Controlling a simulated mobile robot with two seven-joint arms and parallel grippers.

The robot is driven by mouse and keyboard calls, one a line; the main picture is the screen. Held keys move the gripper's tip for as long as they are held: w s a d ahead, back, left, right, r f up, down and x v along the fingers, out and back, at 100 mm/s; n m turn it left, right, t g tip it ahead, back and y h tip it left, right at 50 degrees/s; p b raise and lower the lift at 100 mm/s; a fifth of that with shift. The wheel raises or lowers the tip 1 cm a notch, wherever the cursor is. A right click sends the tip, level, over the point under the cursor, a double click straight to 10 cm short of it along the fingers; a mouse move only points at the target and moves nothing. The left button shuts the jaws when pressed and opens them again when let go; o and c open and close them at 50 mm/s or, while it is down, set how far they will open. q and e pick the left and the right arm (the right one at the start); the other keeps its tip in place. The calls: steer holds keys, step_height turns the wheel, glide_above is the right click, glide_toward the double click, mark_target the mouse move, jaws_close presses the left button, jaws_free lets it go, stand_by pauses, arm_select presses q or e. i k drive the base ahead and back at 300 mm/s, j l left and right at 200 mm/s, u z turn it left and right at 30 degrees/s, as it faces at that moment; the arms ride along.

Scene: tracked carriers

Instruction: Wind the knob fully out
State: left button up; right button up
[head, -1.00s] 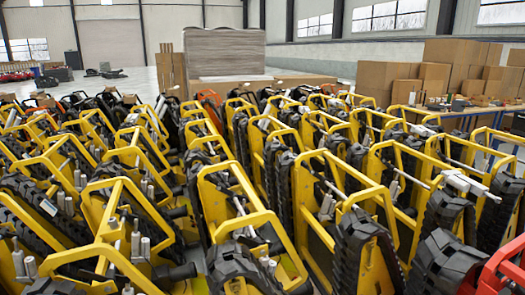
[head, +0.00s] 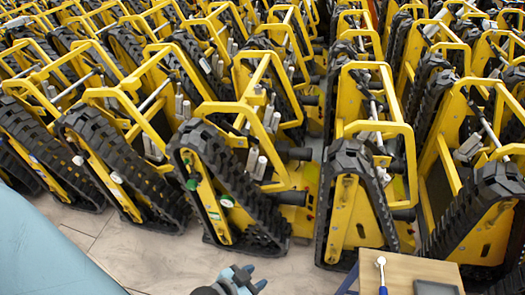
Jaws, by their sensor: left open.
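Rows of yellow tracked carriers with black rubber tracks fill the head view. The nearest carrier (head: 213,196) stands at centre left and shows its side plate. A small green round part (head: 192,184), possibly the knob, sits on that plate near the track. A white and green round part (head: 227,201) is a little to its right; I cannot tell which one is the knob. My left gripper (head: 254,276) is at the bottom edge, open and empty, with blue fingertips. It is below and apart from the carrier. My right gripper is not in view.
A wooden-topped bench (head: 405,270) stands at the lower right with a white-headed, blue-handled tool (head: 381,268) and a dark pad (head: 436,287) on it. Bare tiled floor (head: 150,255) lies before the carriers. Carriers stand close together behind and to both sides.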

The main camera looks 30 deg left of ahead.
mark_target(191, 185)
steer(key=u, duration=1.55)
